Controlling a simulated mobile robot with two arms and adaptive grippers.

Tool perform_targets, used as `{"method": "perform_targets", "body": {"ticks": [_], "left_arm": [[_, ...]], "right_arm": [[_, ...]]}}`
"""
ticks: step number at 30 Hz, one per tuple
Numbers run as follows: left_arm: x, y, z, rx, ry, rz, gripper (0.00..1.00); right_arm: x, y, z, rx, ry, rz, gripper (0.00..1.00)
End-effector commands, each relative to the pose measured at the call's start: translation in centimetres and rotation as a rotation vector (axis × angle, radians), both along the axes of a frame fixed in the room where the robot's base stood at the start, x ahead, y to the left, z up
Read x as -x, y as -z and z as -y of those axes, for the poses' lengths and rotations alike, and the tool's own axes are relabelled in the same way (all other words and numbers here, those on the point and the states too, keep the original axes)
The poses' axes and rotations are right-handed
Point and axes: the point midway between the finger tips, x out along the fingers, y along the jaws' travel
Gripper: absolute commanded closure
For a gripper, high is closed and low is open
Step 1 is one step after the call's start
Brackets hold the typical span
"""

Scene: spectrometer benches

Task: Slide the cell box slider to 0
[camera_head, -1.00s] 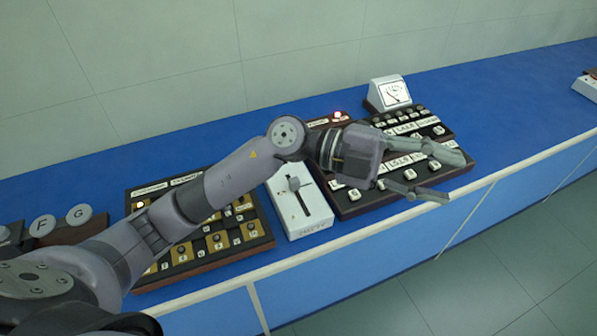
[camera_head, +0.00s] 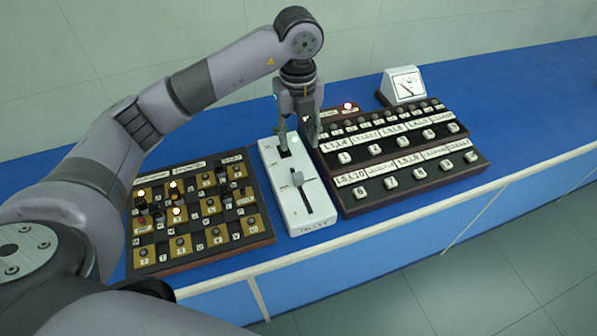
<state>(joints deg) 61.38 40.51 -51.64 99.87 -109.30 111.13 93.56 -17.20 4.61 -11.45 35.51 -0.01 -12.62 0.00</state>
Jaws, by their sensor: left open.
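The cell box (camera_head: 313,222) is a long white box on the blue bench, with a dark slot and a grey slider knob (camera_head: 297,179) at the slot's upper part, near the middle of the box. A second dark slot shows near its far end, partly behind a finger. The markings are too small to read. My left gripper (camera_head: 298,140) points down over the far end of the box, open, its fingers apart and beyond the slider knob. I cannot tell whether a finger touches the box. My right gripper is out of view.
A dark panel (camera_head: 201,251) with brown squares and lit lamps stands left of the box. A dark panel with white labelled buttons (camera_head: 413,187) stands close on the right. A white meter (camera_head: 402,84) stands behind it. The bench's right side is clear.

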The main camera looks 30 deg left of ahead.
Motion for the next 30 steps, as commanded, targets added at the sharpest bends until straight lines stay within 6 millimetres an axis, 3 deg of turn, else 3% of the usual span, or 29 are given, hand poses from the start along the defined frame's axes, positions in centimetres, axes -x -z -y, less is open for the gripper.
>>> {"method": "perform_targets", "body": {"ticks": [15,21,30], "left_arm": [[0.2,10.8,0.0,0.001,0.001,-0.005,0.58],[0.0,13.0,0.0,0.002,0.002,-0.001,0.58],[0.0,13.7,0.0,0.002,0.003,0.001,0.58]], "right_arm": [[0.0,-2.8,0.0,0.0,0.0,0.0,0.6],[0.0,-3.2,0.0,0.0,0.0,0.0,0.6],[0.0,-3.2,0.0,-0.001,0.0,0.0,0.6]]}}
